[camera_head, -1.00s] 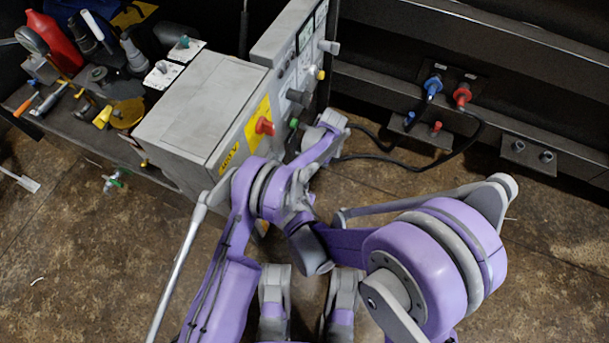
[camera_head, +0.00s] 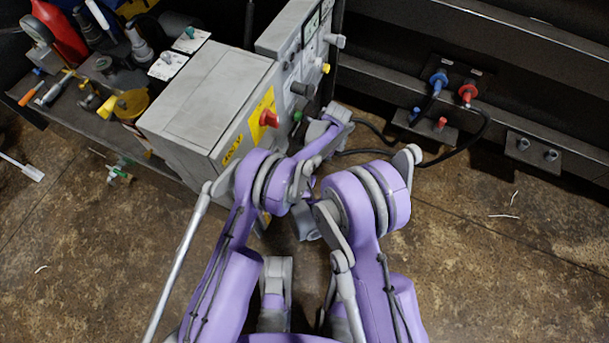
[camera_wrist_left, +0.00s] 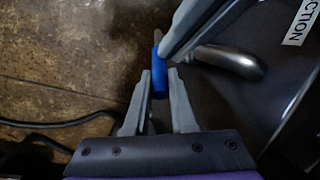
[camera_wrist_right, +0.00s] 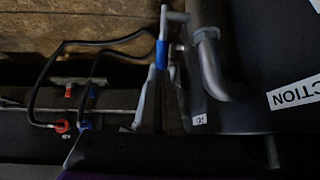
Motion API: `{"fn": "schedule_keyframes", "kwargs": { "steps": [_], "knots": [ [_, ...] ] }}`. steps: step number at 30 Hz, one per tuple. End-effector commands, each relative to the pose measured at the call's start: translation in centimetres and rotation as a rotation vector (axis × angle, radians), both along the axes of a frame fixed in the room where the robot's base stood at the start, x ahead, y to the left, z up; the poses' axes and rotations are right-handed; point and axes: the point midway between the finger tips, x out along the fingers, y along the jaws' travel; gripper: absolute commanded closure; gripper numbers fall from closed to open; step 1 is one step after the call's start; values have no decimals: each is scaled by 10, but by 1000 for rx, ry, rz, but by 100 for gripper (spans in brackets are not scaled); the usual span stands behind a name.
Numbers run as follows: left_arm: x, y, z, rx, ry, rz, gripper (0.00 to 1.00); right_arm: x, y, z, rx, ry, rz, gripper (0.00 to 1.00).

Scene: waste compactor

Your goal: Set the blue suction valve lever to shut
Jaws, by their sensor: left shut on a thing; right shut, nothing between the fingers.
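The blue suction valve lever shows as a blue sleeve (camera_wrist_left: 160,78) in the left wrist view, between the fingertips of my left gripper (camera_wrist_left: 159,84), which is shut on it. The same blue lever (camera_wrist_right: 162,53) shows in the right wrist view, just beyond the fingertips of my right gripper (camera_wrist_right: 164,70). The right gripper is shut and empty, close to the lever; I cannot tell whether it touches it. A grey bent pipe (camera_wrist_left: 232,60) lies beside the lever, near a white label ending in "CTION" (camera_wrist_left: 301,22). In the head view my arms hide the lever and both gripper tips.
A grey cabinet (camera_head: 205,95) with a red knob (camera_head: 269,118) and a control panel stands close to my left arm. Blue (camera_head: 438,82) and red (camera_head: 468,93) connectors with black hoses are at the back right. A cluttered tool bench is at left. The right floor is mostly clear.

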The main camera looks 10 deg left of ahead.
Motion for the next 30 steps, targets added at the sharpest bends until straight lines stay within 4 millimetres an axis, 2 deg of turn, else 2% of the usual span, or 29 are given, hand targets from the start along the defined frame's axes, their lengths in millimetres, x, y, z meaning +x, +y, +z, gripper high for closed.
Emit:
{"fn": "schedule_keyframes", "kwargs": {
  "steps": [4, 16, 21, 27, 28, 30],
  "knots": [
    [0, 0, 0, 0, -1, 1, 100, 9, -1, -6, 1, 0, 0, 100],
    [0, 0, 0, 0, 0, 1, 100, 12, -1, -8, 1, 0, 0, 100],
    [0, 1, 0, 1, 1, 1, 100, 25, -4, -14, 0, -1, -1, 100],
    [-2, 0, 2, 2, 5, 2, 100, 27, -5, -15, 0, -4, -3, 100],
    [-1, 0, 2, 2, 5, 3, 72, 27, -5, -15, 0, -4, -3, 100],
    [-2, 0, 2, 2, 5, 2, 59, 28, -5, -15, 0, -5, -3, 100]
  ]
}}
